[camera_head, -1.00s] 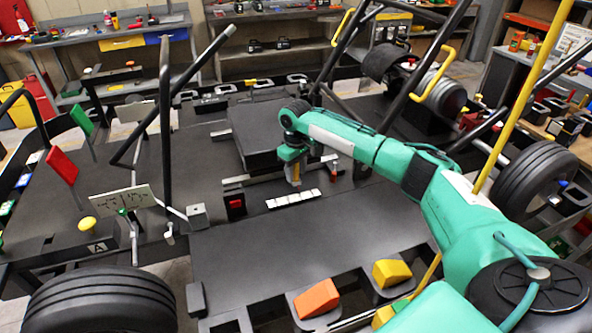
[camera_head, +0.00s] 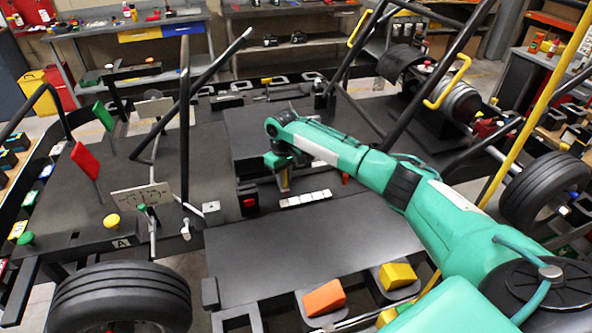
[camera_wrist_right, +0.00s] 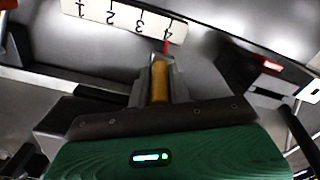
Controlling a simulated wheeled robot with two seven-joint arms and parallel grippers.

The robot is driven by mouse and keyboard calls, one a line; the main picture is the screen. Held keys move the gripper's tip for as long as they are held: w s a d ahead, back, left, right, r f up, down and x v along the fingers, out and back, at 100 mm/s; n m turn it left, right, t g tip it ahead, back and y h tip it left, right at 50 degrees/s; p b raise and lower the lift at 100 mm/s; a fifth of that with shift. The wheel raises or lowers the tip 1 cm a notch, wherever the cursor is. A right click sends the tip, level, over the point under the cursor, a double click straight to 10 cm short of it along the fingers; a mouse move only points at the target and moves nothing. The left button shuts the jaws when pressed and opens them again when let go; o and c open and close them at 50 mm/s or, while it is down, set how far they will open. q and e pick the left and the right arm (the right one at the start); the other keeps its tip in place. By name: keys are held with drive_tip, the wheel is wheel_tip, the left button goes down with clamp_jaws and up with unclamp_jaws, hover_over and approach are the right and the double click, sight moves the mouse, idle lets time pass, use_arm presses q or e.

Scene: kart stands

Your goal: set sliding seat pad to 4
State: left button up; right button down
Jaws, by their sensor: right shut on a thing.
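The black seat pad (camera_head: 250,125) lies in the middle of the kart platform, with my right arm over its right side. A white scale plate (camera_head: 305,198) lies in front of it; it also shows in the wrist view (camera_wrist_right: 122,20) with the numbers 1 to 4. My right gripper (camera_head: 285,182) is at the pad's front edge, behind the left part of the plate. In the wrist view my right gripper (camera_wrist_right: 159,84) is shut on a yellow handle (camera_wrist_right: 160,78). A red pointer (camera_wrist_right: 167,44) beyond the handle stands at about the 4. My left gripper is out of view.
A black box with a red face (camera_head: 249,201) stands just left of the scale plate. Black frame bars (camera_head: 184,120) rise at the left. A flat black panel (camera_head: 310,240) with orange (camera_head: 325,298) and yellow (camera_head: 397,276) pedals lies in front.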

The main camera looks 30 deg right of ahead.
drive_tip(key=shift+a, duration=0.15)
drive_tip(key=c, duration=1.3)
unclamp_jaws()
drive_tip(key=shift+w+a, duration=0.1)
drive_tip(key=shift+a, duration=0.15)
drive_tip(key=shift+d, duration=0.1)
drive_tip(key=shift+r, duration=0.15)
drive_tip(key=shift+d+r, duration=0.1)
drive_tip(key=shift+r, duration=0.2)
wheel_tip(320, 180, up, 13)
drive_tip(key=b, duration=0.2)
drive_tip(key=shift+b, duration=0.4)
drive_tip(key=shift+a, duration=0.2)
